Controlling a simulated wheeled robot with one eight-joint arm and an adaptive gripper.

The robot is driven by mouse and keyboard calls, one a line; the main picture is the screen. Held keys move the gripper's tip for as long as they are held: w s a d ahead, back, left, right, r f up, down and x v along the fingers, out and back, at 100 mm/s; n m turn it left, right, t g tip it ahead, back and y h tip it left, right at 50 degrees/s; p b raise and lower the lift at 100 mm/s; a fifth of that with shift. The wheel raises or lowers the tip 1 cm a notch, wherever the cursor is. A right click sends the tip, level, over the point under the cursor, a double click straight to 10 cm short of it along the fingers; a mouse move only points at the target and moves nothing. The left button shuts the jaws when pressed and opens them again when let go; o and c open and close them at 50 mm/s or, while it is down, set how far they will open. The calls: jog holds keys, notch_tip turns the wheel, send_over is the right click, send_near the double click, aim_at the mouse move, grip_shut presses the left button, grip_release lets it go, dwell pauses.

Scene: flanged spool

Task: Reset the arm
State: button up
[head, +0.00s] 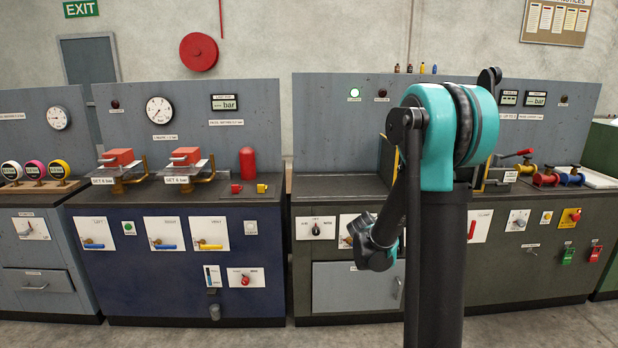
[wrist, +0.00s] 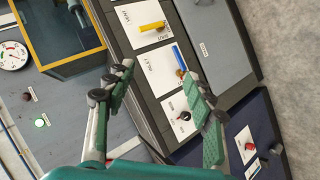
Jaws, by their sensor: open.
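My arm (head: 436,150), teal and black, rises in front of the right-hand bench in the head view and bends down on its left side. Its lower teal and black link (head: 377,245) hangs before the bench front. My gripper (wrist: 157,76) shows in the wrist view with its two green-padded fingers spread wide. Nothing is between the fingers. They point toward a tilted view of a dark bench front with a yellow handle (wrist: 151,27), a blue handle (wrist: 180,72) and a black knob (wrist: 184,116). The fingers cannot be made out in the head view.
A blue bench (head: 180,285) with red-topped fixtures stands at left, a dark bench (head: 540,270) behind my arm. A yellow-framed case (wrist: 62,72) shows in the wrist view. Grey floor (wrist: 285,50) is clear there. A red disc (head: 199,52) hangs on the wall.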

jog(key=s+a+f+m+g+y, duration=0.1)
jog(key=s+f+m+g, duration=0.1)
jog(key=s, duration=0.9)
jog(key=s+a+f+m+g+y, duration=0.2)
jog(key=s+m, duration=0.1)
jog(key=s, duration=0.8)
jog(key=s+a+f+m+g+y, duration=0.2)
jog(key=s+m, duration=0.1)
jog(key=s, duration=0.9)
jog(key=shift+f, duration=0.25)
jog(key=shift+c, duration=0.2)
